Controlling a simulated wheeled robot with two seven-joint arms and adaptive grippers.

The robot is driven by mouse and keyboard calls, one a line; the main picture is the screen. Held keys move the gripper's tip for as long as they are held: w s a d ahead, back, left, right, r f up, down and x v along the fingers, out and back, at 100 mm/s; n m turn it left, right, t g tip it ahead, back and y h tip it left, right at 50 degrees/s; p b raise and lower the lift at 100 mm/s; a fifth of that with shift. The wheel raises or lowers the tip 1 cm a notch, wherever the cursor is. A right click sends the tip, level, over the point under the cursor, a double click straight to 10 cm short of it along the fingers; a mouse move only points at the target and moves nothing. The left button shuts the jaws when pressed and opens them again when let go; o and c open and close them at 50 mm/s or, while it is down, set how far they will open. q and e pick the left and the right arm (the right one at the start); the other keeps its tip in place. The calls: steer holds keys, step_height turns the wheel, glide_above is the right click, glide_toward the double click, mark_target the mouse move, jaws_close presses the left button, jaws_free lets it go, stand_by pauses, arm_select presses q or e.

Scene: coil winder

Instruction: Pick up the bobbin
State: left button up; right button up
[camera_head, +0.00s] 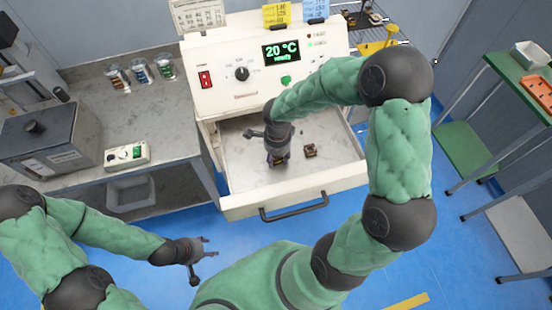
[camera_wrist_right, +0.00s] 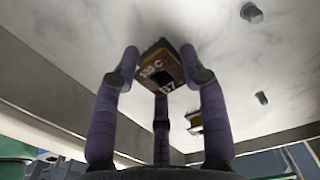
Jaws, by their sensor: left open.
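A small dark brown and copper bobbin (camera_head: 279,160) is in the open drawer (camera_head: 237,190), mostly hidden under my right gripper (camera_head: 279,157). In the right wrist view the bobbin (camera_wrist_right: 163,68) shows lettering and a dark square hole, and lies between the fingers of my right gripper (camera_wrist_right: 162,80). The fingertips are at its sides; I cannot tell whether they press on it. A second, similar bobbin (camera_head: 310,150) lies just right of the gripper, and also shows in the wrist view (camera_wrist_right: 195,122). My left gripper (camera_head: 203,260) is open and empty, over the blue floor.
The white machine (camera_head: 225,85) stands behind the drawer, its display reading 20 °C. A drawer handle (camera_head: 294,208) sticks out in front. A grey bench (camera_head: 85,85) at left holds cups, a grey box (camera_head: 45,140) and a small meter (camera_head: 127,155). A green table (camera_head: 515,75) stands at right.

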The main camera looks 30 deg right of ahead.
stand_by(0.3)
steer(key=shift+r, duration=0.55)
step_height(320, 180, up, 2)
steer(key=shift+d+r+p, duration=0.1)
steer(key=shift+p, duration=0.4)
steer(key=s+r+p, duration=0.1)
steer(key=s+r, duration=0.2)
steer(key=s, duration=0.1)
steer(key=s+d+r+p, duration=0.1)
steer(key=s+r, duration=0.2)
steer(key=s, duration=0.2)
steer(key=s+r+p, duration=0.1)
steer(key=s+r, duration=0.2)
steer(key=s, duration=0.2)
steer(key=shift+d+r, duration=0.4)
steer(key=shift+w, duration=0.1)
